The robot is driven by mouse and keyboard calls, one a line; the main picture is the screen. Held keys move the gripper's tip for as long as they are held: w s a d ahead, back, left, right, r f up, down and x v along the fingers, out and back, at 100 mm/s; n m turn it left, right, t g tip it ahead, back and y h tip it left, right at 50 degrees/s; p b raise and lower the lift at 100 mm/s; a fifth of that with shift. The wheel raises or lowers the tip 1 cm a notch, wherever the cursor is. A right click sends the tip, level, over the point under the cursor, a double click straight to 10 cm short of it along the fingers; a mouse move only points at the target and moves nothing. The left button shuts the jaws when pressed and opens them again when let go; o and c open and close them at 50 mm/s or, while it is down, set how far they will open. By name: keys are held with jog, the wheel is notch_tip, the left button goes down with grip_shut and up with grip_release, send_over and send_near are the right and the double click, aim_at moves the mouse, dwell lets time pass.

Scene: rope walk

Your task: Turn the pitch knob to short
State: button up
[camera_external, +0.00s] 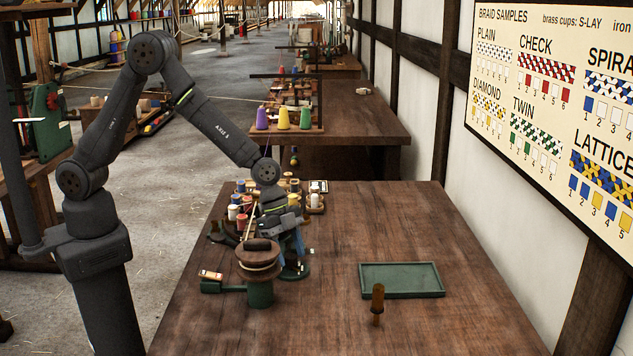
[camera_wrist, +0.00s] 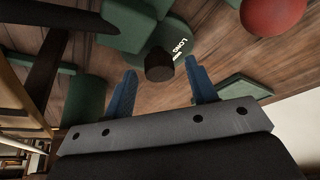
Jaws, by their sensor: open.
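The pitch knob (camera_wrist: 159,66) is a short dark brown cylinder in the wrist view, by a green base plate (camera_wrist: 178,33) with a white "LONG" label beside the knob. My gripper (camera_wrist: 160,72) is open, with one blue finger on each side of the knob and visible gaps between. I cannot tell how deep the fingers reach around it. In the outside view my gripper (camera_external: 291,250) points down behind a brown wooden reel on a green machine (camera_external: 260,293). The knob is hidden there. No "SHORT" label is readable.
Several thread spools (camera_external: 240,212) stand behind the gripper. A green tray (camera_external: 402,280) and a wooden-handled tool (camera_external: 377,300) are to the right on the table (camera_external: 330,325). A red ball-shaped thing (camera_wrist: 272,14) shows in the wrist view. The front right tabletop is clear.

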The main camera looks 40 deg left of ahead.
jog(key=v, duration=1.7)
jog(key=shift+a, duration=0.15)
jog(key=x, duration=1.7)
jog(key=shift+r, duration=0.55)
jog(key=v, duration=1.6)
jog(key=x, duration=1.7)
jog(key=shift+f, duration=0.35)
jog(key=shift+r+n, duration=0.25)
jog(key=shift+n, duration=0.25)
jog(key=shift+s+n+t, duration=0.15)
jog(key=shift+n+t, duration=0.75)
jog(key=shift+n, duration=1.1)
